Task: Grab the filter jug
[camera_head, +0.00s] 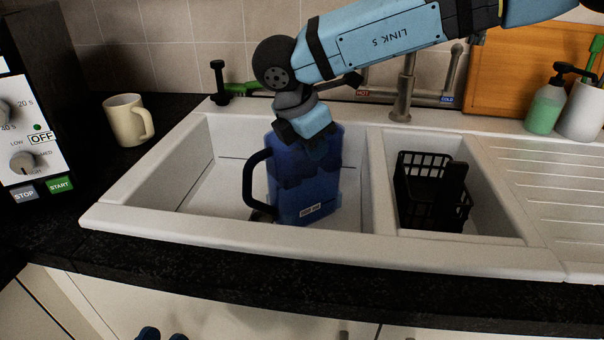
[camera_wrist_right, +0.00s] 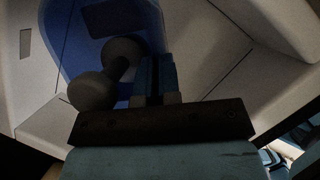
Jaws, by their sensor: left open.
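The blue filter jug (camera_head: 306,190), with a dark handle (camera_head: 250,183) on its left side and a small white label, stands upright in the left sink basin. In the right wrist view the blue body (camera_wrist_right: 85,40) is partly hidden behind a grey rounded part. My right gripper (camera_head: 316,150) points down at the top of the jug, overlapping its upper body. Its fingers (camera_wrist_right: 155,75) look close together in the wrist view; whether they hold the jug is unclear. My left gripper (camera_head: 163,335) shows only its open blue fingertips at the bottom edge, well away from the jug.
The white sink (camera_head: 240,237) has a smaller right basin with a black rack (camera_head: 430,185). The faucet (camera_head: 403,85) stands behind it. A cream mug (camera_head: 126,122) and appliance (camera_head: 35,130) are left; soap bottles (camera_head: 546,105) are right. The basin left of the jug is clear.

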